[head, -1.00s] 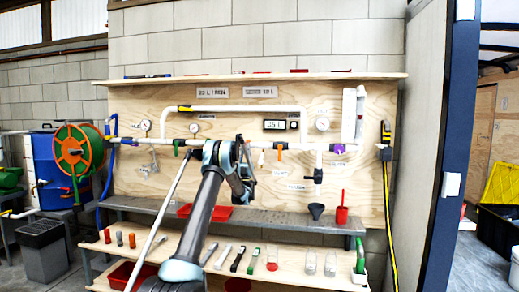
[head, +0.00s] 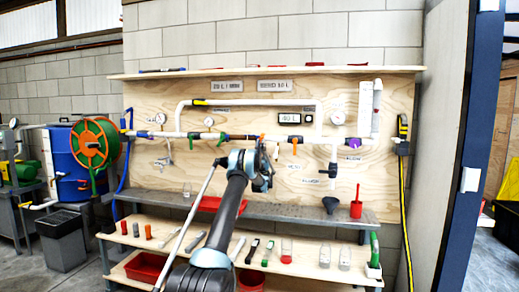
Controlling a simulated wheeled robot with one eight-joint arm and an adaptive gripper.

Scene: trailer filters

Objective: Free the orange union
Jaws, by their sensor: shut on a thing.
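A white pipe (head: 172,134) runs across the plywood board, with a brown stretch (head: 240,137) left of my gripper. A small orange piece (head: 263,137) shows on the pipe line just above my gripper; it may be the orange union, but its shape is too small to tell. A separate orange part (head: 294,145) hangs from the pipe further right. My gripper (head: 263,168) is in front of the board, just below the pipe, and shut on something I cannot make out. The fingertips and what they hold are hidden by the wrist.
A grey shelf (head: 290,211) below the board carries a red tray (head: 208,203), a dark funnel (head: 331,204) and a red container (head: 356,208). Several tools lie on the lower wooden shelf (head: 215,249). An orange and green hose reel (head: 94,143) stands at left. A dark post (head: 465,160) stands at right.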

